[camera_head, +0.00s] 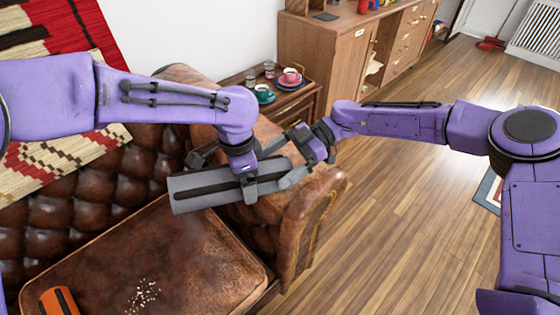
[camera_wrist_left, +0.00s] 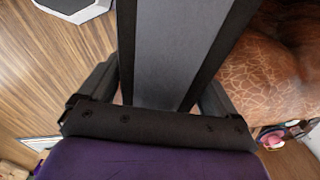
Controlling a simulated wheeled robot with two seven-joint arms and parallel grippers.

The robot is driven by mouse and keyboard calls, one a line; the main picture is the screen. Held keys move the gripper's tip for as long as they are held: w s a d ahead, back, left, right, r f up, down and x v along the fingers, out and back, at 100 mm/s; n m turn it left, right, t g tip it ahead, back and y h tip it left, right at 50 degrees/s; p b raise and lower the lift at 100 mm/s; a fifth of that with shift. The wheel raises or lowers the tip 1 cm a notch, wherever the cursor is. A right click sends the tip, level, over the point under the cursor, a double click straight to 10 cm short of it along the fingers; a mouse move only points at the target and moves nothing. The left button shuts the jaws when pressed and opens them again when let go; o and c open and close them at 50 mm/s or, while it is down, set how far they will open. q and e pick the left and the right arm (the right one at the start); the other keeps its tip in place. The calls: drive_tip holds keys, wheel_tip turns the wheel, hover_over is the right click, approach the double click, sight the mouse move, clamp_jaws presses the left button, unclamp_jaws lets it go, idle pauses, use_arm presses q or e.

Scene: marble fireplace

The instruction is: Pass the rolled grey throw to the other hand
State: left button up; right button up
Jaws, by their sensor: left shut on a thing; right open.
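The rolled grey throw (camera_head: 190,194) is a grey cylinder with a dark band along it, held roughly level above the brown leather sofa seat. My left gripper (camera_head: 248,183) is shut around it near its right part, and its left part sticks out free. In the left wrist view the throw (camera_wrist_left: 172,55) runs up between the dark fingers. My right gripper (camera_head: 283,162) is open close to the right end of the throw, its fingers apart. Whether it touches the throw is hard to tell. The throw's right end is partly hidden by the grippers.
The tufted leather sofa (camera_head: 150,245) lies below, with crumbs (camera_head: 142,295) and an orange-and-black object (camera_head: 59,301) on its seat. Behind the arm stands a small table (camera_head: 240,78) with cups and glasses. A wooden cabinet (camera_head: 335,60) is beyond. The floor at right is mostly clear.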

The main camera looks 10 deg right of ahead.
use_arm(q)
drive_tip(key=shift+s+d, duration=0.1)
use_arm(e)
drive_tip(key=shift+w, duration=0.1)
drive_tip(key=c, duration=1)
use_arm(q)
drive_tip(key=o, duration=0.9)
use_arm(e)
drive_tip(key=shift+r, duration=0.1)
